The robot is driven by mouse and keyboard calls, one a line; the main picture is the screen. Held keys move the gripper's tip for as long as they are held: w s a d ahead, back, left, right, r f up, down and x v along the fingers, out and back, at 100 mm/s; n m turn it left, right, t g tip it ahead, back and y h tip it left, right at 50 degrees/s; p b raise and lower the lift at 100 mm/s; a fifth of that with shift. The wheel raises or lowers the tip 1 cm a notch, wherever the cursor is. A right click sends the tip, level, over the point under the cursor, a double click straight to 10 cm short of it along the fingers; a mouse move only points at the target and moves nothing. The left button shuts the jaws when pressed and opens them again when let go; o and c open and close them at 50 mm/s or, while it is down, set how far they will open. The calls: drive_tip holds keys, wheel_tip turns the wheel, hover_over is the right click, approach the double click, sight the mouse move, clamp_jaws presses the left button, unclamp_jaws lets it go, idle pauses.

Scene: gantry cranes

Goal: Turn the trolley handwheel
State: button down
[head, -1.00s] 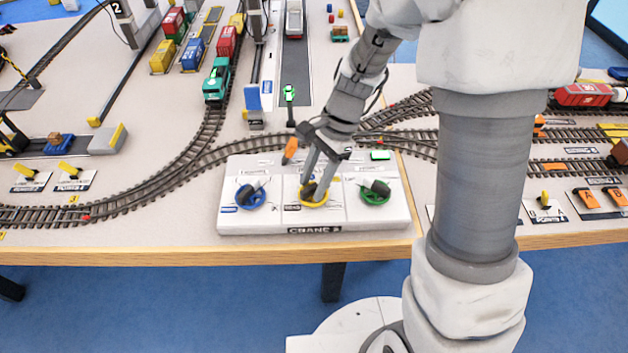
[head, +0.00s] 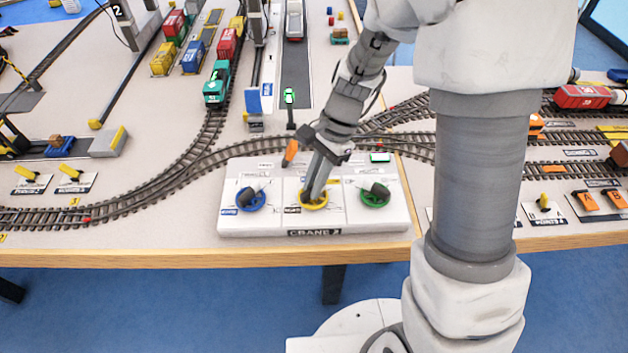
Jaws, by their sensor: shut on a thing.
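The white control box marked CRANE (head: 228,212) sits at the table's front edge. It carries three handwheels in a row: a blue one (head: 240,205) at left, a yellow one (head: 320,203) in the middle and a green one (head: 372,203) at right. Their labels are too small for me to tell which is the trolley's. My gripper (head: 309,194) reaches down onto the yellow handwheel and is shut on it. The fingers hide part of that wheel and its knob. The blue and green wheels stand free, each with a dark knob.
An orange lever (head: 290,151) stands close behind the box, left of my gripper. Curved railway track (head: 170,170) runs behind and left of the box. A green locomotive (head: 216,85) stands farther back. A green-lit signal (head: 290,97) rises behind the box.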

drive_tip(key=n+p, duration=0.1)
drive_tip(key=n, duration=0.1)
drive_tip(key=n+g+h+p, duration=0.1)
drive_tip(key=n+p, duration=0.1)
drive_tip(key=n, duration=0.1)
drive_tip(key=shift+r+h+p, duration=0.15)
drive_tip(key=shift+h+p, duration=0.15)
drive_tip(key=n+h+p, duration=0.1)
drive_tip(key=n, duration=0.2)
drive_tip(key=n+g+h+p, duration=0.1)
drive_tip(key=n, duration=0.1)
drive_tip(key=shift+w+a+n, duration=0.1)
drive_tip(key=shift+n, duration=0.3)
drive_tip(key=c, duration=0.9)
unclamp_jaws()
drive_tip(key=p+v, duration=0.2)
drive_tip(key=v, duration=1.5)
drive_tip(key=shift+r+p, duration=0.1)
drive_tip(key=shift+p, duration=0.25)
